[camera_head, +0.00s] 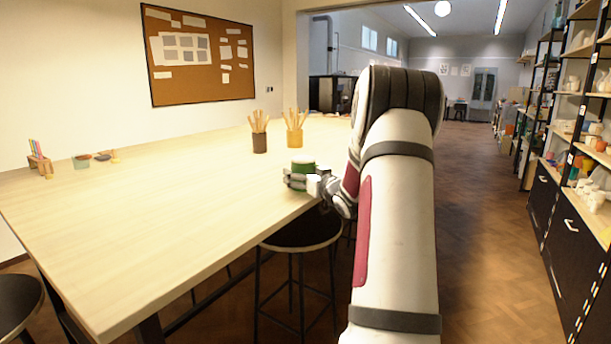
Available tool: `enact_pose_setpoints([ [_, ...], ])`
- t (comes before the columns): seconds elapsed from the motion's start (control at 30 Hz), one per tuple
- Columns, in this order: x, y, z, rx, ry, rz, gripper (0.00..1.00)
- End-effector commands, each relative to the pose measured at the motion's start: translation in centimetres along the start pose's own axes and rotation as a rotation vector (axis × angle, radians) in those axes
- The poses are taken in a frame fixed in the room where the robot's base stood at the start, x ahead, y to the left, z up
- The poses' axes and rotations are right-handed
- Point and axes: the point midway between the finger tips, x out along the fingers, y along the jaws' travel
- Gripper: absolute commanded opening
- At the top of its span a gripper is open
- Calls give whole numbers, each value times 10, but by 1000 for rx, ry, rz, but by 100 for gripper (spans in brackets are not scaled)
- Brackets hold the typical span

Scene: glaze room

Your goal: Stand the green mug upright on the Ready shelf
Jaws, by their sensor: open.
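The green mug (303,166) stands near the right edge of the long wooden table (150,222). It looks upright, and only its upper part shows clearly. My gripper (303,180) is at the mug, with its fingers around or just in front of the mug's lower part. The jaws are open, and I cannot tell whether they touch the mug. My arm reaches forward and hides part of the table's right edge. Shelves with pottery stand along the right side, but I cannot make out which one is the Ready shelf.
Two pots of wooden tools, one brown (259,143) and one yellow (295,138), stand behind the mug. A dark stool (301,232) is under the table's right edge. Shelving (585,150) with drawers lines the right wall. The floor aisle (490,230) between is clear.

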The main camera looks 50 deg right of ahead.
Motion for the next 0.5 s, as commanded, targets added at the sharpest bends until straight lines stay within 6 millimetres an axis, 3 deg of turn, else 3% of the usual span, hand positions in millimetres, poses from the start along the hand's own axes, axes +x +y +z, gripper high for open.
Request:
enact_pose_setpoints([
  [0.07,0,0,0,0,0,-1,90],
  [0.3,0,-1,0,0,0,-1,40],
  [0.5,0,0,-1,-1,2,-1,39],
])
